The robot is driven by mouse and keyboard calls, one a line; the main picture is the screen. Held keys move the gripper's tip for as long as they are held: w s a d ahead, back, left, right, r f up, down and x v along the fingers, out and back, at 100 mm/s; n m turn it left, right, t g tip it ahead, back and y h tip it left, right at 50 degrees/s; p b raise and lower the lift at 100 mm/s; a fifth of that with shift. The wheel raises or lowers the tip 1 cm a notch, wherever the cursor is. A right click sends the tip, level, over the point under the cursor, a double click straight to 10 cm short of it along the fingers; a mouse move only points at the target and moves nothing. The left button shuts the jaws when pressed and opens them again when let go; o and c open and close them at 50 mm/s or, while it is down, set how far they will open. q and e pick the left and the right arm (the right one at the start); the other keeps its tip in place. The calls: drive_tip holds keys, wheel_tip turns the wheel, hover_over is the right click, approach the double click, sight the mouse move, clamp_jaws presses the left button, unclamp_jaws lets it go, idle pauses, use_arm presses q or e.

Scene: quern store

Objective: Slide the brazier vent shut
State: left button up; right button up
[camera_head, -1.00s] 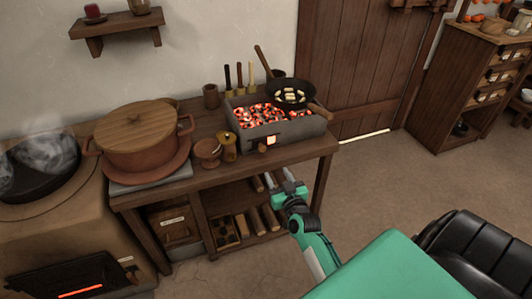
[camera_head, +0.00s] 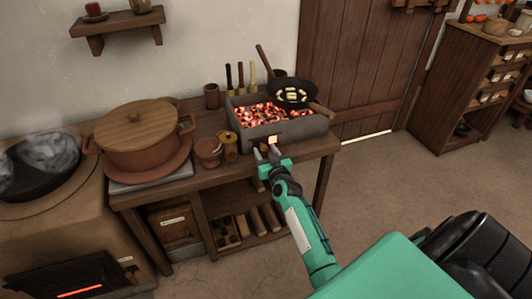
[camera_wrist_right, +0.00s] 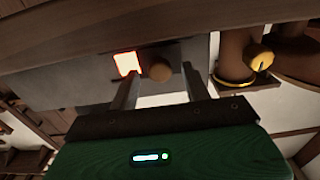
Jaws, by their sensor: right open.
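The brazier (camera_head: 305,130) is a grey box of glowing coals on the wooden bench. A small glowing vent opening (camera_head: 272,140) shows in its front wall, so the vent stands at least partly open. In the right wrist view the bright opening (camera_wrist_right: 127,64) lies beside a round wooden knob (camera_wrist_right: 158,71). My right gripper (camera_head: 266,154) is open just in front of the brazier and hides the knob in the head view. In the wrist view the knob appears between my right fingertips (camera_wrist_right: 160,76); contact cannot be told. My left gripper is not in view.
A black pan (camera_head: 292,97) with pale pieces rests on the brazier, its handle jutting right. The bench's front edge (camera_head: 205,179) runs below.

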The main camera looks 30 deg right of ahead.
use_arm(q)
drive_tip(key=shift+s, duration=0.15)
use_arm(e)
clamp_jaws()
drive_tip(key=shift+s+d+f+b, duration=0.15)
drive_tip(key=shift+s+d, duration=0.15)
drive_tip(key=shift+d, duration=0.75)
drive_tip(key=shift+s+d+r+b, duration=0.15)
drive_tip(key=shift+s+d, duration=0.1)
drive_tip(key=shift+d, duration=0.95)
unclamp_jaws()
drive_tip(key=shift+d, duration=0.1)
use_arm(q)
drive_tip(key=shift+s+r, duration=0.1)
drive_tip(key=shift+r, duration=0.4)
